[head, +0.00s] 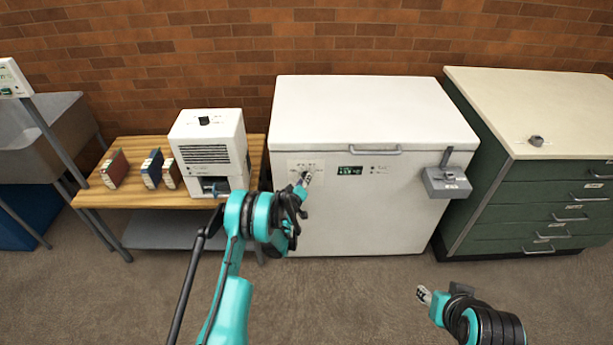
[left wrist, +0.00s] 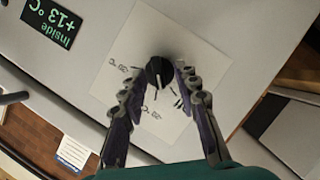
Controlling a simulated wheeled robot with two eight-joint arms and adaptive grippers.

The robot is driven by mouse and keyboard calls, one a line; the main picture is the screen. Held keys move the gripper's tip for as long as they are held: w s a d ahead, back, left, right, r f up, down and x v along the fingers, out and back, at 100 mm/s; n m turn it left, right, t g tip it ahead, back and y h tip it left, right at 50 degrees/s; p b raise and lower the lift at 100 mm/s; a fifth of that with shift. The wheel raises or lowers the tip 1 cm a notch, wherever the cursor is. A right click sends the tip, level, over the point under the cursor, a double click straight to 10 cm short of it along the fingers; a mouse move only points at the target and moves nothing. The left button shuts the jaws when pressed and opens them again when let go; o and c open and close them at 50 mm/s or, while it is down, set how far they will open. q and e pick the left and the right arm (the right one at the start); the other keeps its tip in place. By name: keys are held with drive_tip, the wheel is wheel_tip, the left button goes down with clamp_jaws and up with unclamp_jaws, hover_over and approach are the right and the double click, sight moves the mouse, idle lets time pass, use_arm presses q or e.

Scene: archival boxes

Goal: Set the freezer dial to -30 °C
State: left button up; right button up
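The white chest freezer (head: 370,215) stands against the wall with its lid down. Its black dial (left wrist: 160,72) sits on a pale label plate (left wrist: 200,52) on the front. In the left wrist view a white pointer mark on the dial points toward the bottom of the picture; the printed temperatures around it are too small to read surely. My right gripper (head: 424,295) is away from the freezer, low in front.
A grey latch box (head: 446,183) sticks out at the freezer's right front. A wooden bench (head: 140,198) at left holds a white machine (head: 210,150) and several boxes (head: 114,168). A green drawer cabinet (head: 540,200) stands at right. The floor in front is clear.

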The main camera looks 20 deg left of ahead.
use_arm(q)
drive_tip(key=shift+r, duration=0.1)
clamp_jaws()
idle(0.3)
drive_tip(key=m+y, duration=0.3)
drive_tip(key=m, duration=0.2)
drive_tip(key=d+m+g+y, duration=0.1)
drive_tip(key=m+y, duration=0.2)
drive_tip(key=m, duration=0.2)
drive_tip(key=d+m+y, duration=0.1)
drive_tip(key=m+y, duration=0.2)
drive_tip(key=m, duration=0.2)
drive_tip(key=shift+w+f+g+y, duration=0.25)
drive_tip(key=shift+w+g+y, duration=0.05)
drive_tip(key=shift+g+y, duration=0.1)
idle(0.5)
drive_tip(key=shift+m, duration=0.4)
